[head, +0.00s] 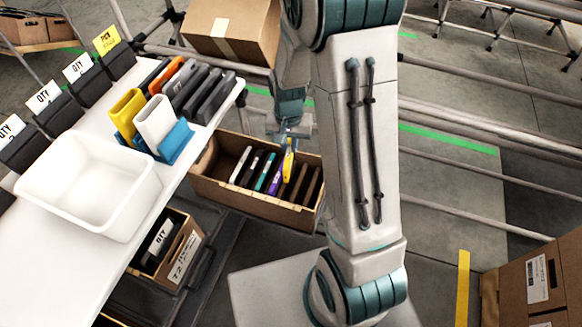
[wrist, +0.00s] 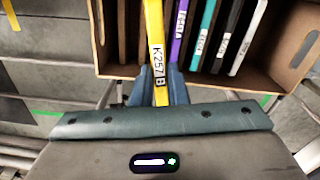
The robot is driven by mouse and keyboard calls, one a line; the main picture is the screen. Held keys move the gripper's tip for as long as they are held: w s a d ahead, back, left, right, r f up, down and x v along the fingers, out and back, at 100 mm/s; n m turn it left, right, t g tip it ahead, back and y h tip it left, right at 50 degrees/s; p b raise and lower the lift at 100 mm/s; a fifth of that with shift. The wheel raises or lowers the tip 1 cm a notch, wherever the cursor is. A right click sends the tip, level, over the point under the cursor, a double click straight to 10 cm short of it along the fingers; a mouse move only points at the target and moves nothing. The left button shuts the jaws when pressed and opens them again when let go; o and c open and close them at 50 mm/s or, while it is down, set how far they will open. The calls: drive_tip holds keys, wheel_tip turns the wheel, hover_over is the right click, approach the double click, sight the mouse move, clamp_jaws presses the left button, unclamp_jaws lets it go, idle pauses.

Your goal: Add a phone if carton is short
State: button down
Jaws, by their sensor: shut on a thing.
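An open brown carton (head: 226,201) stands tilted below the table. It holds a row of upright phones: a white one (wrist: 248,38), a black one (wrist: 227,37), a teal one (wrist: 204,35) and a purple one (wrist: 179,35). Brown upright dividers or slots (head: 306,184) fill its other end. My gripper (wrist: 159,92) is shut on a yellow phone (wrist: 155,40) labelled K257 B. The phone stands in line with the row, beside the purple one, its far part within the carton. Its lower end is hidden, so I cannot tell whether it touches the bottom.
A white table (head: 45,255) at left carries a white bin (head: 88,188), a blue holder (head: 176,143) with yellow and white cases, and several dark and orange items. Cards stand along its back edge. Another carton (head: 232,30) sits behind; a smaller one (head: 178,255) stands below the table.

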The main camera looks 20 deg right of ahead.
drive_tip(key=shift+s+f+m+b, duration=0.55)
drive_tip(key=shift+f+m+b, duration=0.05)
drive_tip(key=shift+f+b, duration=0.25)
drive_tip(key=shift+s+f+m+b, duration=0.5)
drive_tip(key=shift+f+m+b, duration=0.15)
drive_tip(key=shift+b, duration=0.2)
drive_tip(key=shift+f, duration=0.2)
drive_tip(key=shift+f+b, duration=3.4)
drive_tip(key=shift+f, duration=0.85)
drive_tip(key=shift+f, duration=0.3)
drive_tip(key=c, duration=1.3)
unclamp_jaws()
drive_tip(key=shift+c, duration=0.2)
wheel_tip(320, 180, up, 14)
drive_tip(key=p, duration=0.4)
drive_tip(key=shift+p, duration=0.35)
drive_tip(key=shift+w, duration=0.1)
